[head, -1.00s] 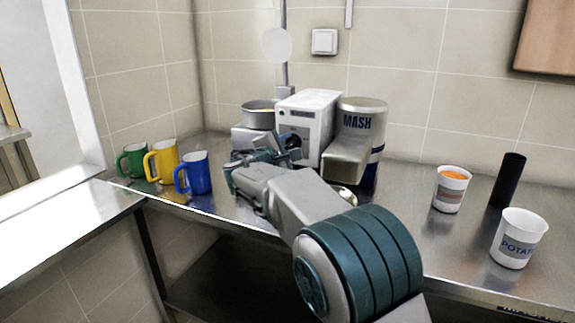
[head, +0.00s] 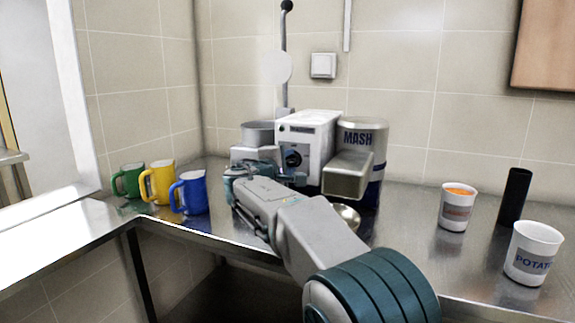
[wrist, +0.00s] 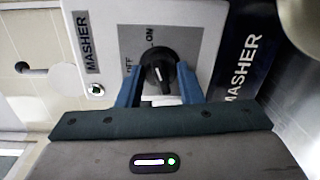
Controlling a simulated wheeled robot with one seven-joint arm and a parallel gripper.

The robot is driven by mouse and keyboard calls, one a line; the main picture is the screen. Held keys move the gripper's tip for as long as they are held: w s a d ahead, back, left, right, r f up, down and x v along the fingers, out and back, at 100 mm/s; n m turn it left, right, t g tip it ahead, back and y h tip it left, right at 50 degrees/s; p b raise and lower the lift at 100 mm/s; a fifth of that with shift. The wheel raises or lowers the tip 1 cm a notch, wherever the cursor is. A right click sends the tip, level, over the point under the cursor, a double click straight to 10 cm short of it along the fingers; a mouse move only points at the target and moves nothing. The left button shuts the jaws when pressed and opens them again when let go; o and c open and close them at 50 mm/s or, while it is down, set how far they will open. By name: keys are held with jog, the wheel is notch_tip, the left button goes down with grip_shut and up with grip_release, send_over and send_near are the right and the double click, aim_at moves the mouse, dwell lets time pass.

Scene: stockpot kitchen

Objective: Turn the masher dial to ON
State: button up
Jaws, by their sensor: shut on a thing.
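The masher is a white box (head: 310,130) on the steel counter, with its black dial (head: 293,158) on the front. In the wrist view the dial (wrist: 158,70) sits between the two blue fingers of my gripper (wrist: 158,88), which is shut on it. The ON label (wrist: 150,35) is above the dial in that view and the OFF label (wrist: 128,66) is to its left. The dial's white mark runs roughly up and down there; I cannot tell exactly which label it points at. In the head view my gripper (head: 280,176) partly covers the masher's lower front.
A MASH canister (head: 365,138) and a metal spout (head: 348,176) stand right of the box, above a small bowl (head: 346,216). Green, yellow and blue mugs (head: 189,192) stand left. A cup with orange contents (head: 457,208), a black cylinder (head: 514,197) and a POTATO cup (head: 533,252) stand right.

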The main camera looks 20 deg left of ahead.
jog(key=o, duration=1)
jog(key=s, duration=0.4)
jog(key=s+a, duration=0.1)
jog(key=s, duration=0.8)
jog(key=shift+s+a+r, duration=0.2)
jog(key=shift+s+r, duration=0.15)
jog(key=shift+r, duration=0.05)
jog(key=shift+d, duration=0.1)
